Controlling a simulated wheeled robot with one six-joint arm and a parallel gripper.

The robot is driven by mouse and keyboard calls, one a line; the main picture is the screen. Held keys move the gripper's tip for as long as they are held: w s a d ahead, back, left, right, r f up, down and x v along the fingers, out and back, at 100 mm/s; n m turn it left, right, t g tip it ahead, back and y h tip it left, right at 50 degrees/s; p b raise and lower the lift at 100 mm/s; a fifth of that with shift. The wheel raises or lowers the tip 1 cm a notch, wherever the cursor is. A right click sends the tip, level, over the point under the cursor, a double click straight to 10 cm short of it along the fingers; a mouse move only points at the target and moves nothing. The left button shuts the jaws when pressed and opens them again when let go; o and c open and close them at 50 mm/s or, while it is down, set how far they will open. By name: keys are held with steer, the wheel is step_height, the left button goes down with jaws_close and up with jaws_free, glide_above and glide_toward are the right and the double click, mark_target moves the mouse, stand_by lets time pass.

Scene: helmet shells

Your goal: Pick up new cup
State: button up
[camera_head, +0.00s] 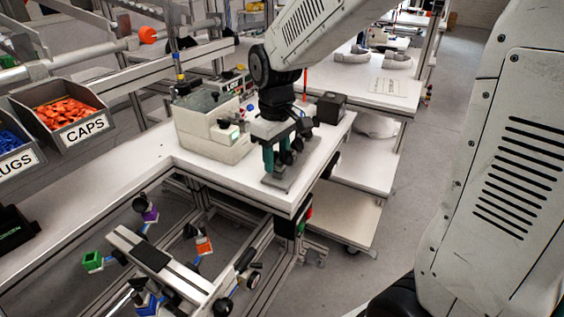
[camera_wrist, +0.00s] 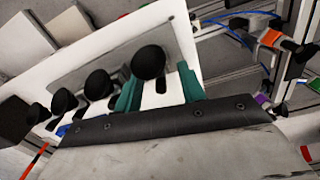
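Several black round cups stand in a row on a grey plate (camera_wrist: 85,58) in the wrist view. The nearest cup (camera_wrist: 149,62) is at the row's right end; others, such as the middle cup (camera_wrist: 98,83), are to its left. My gripper (camera_wrist: 160,82) has two teal fingers set apart, with the nearest cup showing between them. The left finger overlaps that cup's edge, and a gap shows on the right. I cannot tell whether either touches. In the head view my gripper (camera_head: 281,160) is low over the plate (camera_head: 277,184) and partly hides the cups.
A pale machine (camera_head: 212,130) stands left of my gripper, and a dark box (camera_head: 331,107) stands to its right on the white table (camera_head: 225,182). A CAPS bin (camera_head: 85,129) is at the left. A fixture with coloured blocks (camera_head: 165,262) stands below the table's front edge.

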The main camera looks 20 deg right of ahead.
jaws_close()
steer(key=shift+r, duration=0.1)
